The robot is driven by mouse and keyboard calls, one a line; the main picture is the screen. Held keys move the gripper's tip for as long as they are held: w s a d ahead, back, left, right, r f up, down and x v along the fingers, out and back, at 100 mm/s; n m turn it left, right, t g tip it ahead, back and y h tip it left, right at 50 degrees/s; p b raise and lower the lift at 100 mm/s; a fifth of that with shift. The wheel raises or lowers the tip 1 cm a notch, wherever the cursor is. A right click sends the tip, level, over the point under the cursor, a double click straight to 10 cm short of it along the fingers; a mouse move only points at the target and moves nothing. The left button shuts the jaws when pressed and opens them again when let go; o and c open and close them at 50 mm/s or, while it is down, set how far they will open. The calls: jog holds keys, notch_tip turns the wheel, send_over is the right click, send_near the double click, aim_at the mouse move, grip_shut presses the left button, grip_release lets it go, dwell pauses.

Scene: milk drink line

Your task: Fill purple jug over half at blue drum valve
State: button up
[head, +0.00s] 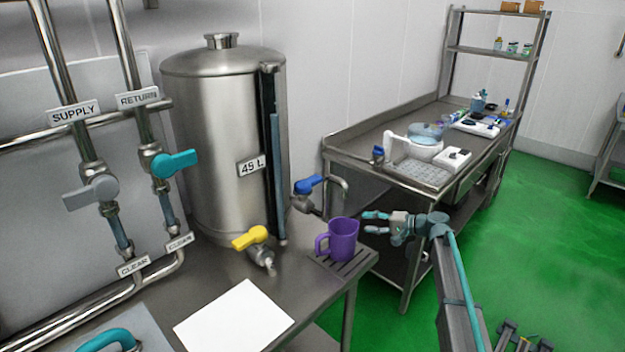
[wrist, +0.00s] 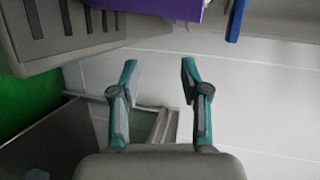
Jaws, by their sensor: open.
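The purple jug (head: 344,241) stands upright on a slotted drip grate (head: 322,262) at the table's right corner, its handle to the left. In the wrist view a strip of the jug (wrist: 150,7) shows at the top edge. The blue-handled valve (head: 308,185) sits at the steel drum's (head: 215,140) right side, behind the jug; its curved spout reaches right above the jug's far side. A blue lever (wrist: 237,20) shows in the wrist view. My gripper (head: 376,222) is open and empty, just right of the jug, also seen in the wrist view (wrist: 158,74). The jug's fill level cannot be seen.
A yellow-handled valve (head: 250,237) sits left of the jug. A white sheet (head: 234,317) lies on the table's front. Supply and return pipes stand at left. A second steel bench (head: 340,150) with lab items stands behind right.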

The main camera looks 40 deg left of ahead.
aim_at(320, 180)
jog(key=a+r+n+g+y, duration=0.1)
jog(key=a+r+g+y, duration=0.15)
jog(key=a+r, duration=0.85)
jog(key=p+x, duration=0.1)
jog(key=x, duration=0.2)
jog(key=p+x, duration=0.1)
jog(key=x, duration=0.2)
jog(key=f+p+x, duration=0.1)
jog(key=x, duration=0.3)
jog(key=shift+s+a+f+p, duration=0.1)
jog(key=shift+s+a+p, duration=0.2)
jog(key=shift+a+p, duration=0.25)
jog(key=shift+a, duration=0.1)
grip_shut()
